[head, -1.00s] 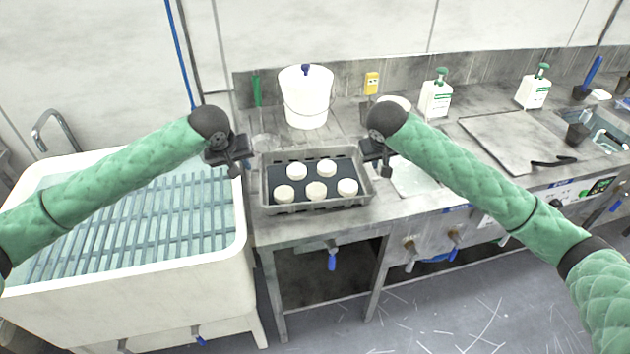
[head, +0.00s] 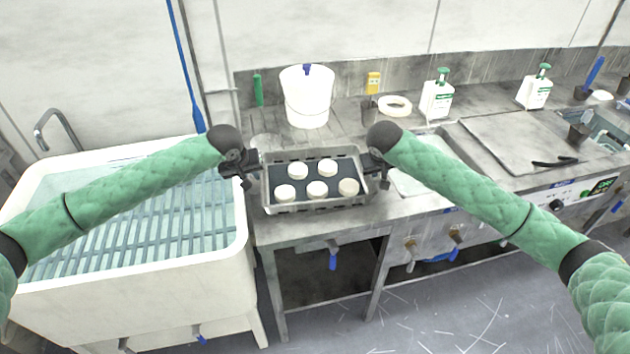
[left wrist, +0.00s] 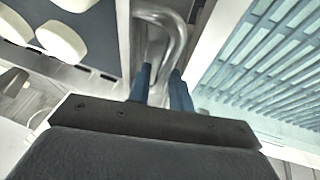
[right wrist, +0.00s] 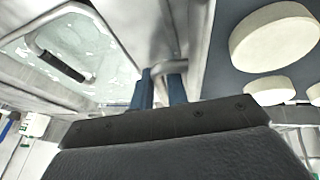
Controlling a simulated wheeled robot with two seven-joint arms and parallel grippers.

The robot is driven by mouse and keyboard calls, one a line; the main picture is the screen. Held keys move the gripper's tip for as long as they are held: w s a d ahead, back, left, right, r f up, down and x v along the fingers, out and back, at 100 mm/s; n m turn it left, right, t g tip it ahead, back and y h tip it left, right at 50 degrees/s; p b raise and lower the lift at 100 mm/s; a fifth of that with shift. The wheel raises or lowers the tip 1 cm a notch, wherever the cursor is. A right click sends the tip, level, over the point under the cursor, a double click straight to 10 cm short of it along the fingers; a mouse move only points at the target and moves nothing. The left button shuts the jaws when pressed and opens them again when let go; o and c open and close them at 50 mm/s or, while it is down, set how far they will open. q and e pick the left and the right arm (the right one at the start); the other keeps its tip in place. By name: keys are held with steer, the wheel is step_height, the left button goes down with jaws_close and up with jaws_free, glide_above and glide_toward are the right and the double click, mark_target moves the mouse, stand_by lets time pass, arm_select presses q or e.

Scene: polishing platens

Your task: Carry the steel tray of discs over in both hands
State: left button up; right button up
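The steel tray (head: 318,206) sits on the grey bench, lined dark and holding several pale round discs (head: 317,189). Its end handles show in the left wrist view (left wrist: 178,38) and the right wrist view (right wrist: 166,70). My left gripper (head: 246,178) is at the tray's left end, its blue fingers (left wrist: 162,88) close together on either side of the handle bar. My right gripper (head: 382,177) is at the right end, its fingers (right wrist: 161,90) likewise close about that handle. Both look shut on the handles, though the contact is partly hidden. The tray looks level.
A white bucket (head: 307,98) stands behind the tray, with a white ring (head: 394,106) to its right. A white tank with a slatted rack (head: 150,225) is at left. A sink (head: 415,180), a flat board (head: 515,140) and pump bottles (head: 437,97) are at right.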

arm_select(q)
jaws_close()
arm_select(e)
jaws_close()
stand_by(1.3)
